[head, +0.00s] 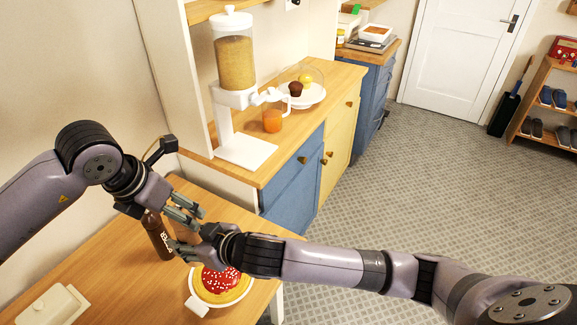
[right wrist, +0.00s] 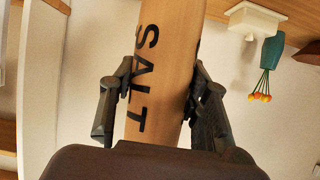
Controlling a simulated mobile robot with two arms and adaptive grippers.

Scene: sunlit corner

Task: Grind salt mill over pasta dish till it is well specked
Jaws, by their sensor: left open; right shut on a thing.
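The salt mill (right wrist: 163,75) is a light wooden cylinder marked SALT. My right gripper (head: 188,243) is shut on it, with one finger on each side in the right wrist view (right wrist: 160,85). In the head view the mill is mostly hidden between the grippers. My left gripper (head: 182,208) is open just above my right one, close to the mill's upper part; I cannot tell whether it touches. The pasta dish (head: 197,306) is white with a handle and stands on the table just below my right gripper. It holds yellow pasta with red sauce (head: 222,280) carrying white specks.
A dark brown bottle (head: 157,238) stands close left of the grippers. A white lidded butter dish (head: 55,306) sits at the table's front left. A teal vase with orange flowers (right wrist: 270,58) shows in the right wrist view. A counter with a cereal dispenser (head: 234,65) stands behind.

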